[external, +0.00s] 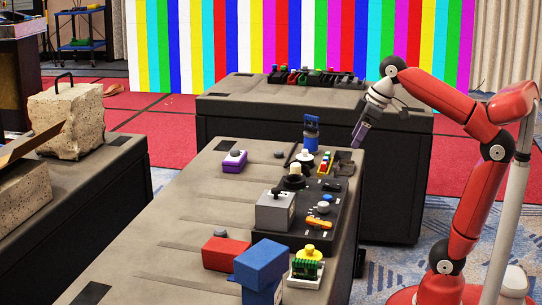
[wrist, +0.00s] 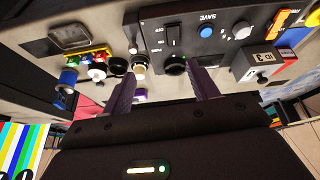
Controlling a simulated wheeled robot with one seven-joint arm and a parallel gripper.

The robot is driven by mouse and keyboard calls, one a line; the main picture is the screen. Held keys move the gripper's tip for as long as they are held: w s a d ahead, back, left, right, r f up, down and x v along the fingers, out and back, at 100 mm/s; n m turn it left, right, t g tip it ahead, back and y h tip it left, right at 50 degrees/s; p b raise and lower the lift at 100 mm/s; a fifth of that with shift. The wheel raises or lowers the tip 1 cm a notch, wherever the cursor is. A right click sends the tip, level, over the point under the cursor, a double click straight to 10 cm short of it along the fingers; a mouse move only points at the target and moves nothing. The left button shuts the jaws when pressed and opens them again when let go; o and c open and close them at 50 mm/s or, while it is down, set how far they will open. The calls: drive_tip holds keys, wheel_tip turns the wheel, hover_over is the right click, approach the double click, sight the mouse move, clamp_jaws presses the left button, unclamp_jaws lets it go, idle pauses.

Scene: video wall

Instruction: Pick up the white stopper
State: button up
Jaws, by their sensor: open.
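Two pale pieces could be the white stopper, and I cannot tell which it is. One is a cream-white cylinder (external: 295,169) near a black round part; in the wrist view a cream piece (wrist: 139,69) shows near the left finger. The other is a white round piece (external: 306,157) just behind it, and a white round piece (wrist: 97,71) also shows further left in the wrist view. My gripper (external: 360,134) is open and empty, above and to the right of both, touching neither. In the wrist view its purple fingers (wrist: 163,82) are spread wide.
The black control panel (external: 325,195) carries knobs and switches. A grey box (external: 275,211), coloured blocks (external: 325,161) and an upright blue piece (external: 311,130) stand close by. A purple block (external: 234,161) sits left. Red and blue boxes (external: 260,264) stand in front. The table's left side is mostly clear.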

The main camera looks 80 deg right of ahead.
drive_tip(key=w+d, duration=0.7)
drive_tip(key=w, duration=0.1)
drive_tip(key=n+y, duration=0.1)
drive_tip(key=n, duration=0.1)
approach(306, 150)
drive_tip(key=shift+n+g, duration=0.3)
drive_tip(key=x, duration=0.6)
drive_tip(key=b+x, duration=0.1)
drive_tip(key=x, duration=0.3)
drive_tip(key=shift+w, duration=0.35)
drive_tip(key=shift+c, duration=0.5)
drive_tip(key=c, duration=0.5)
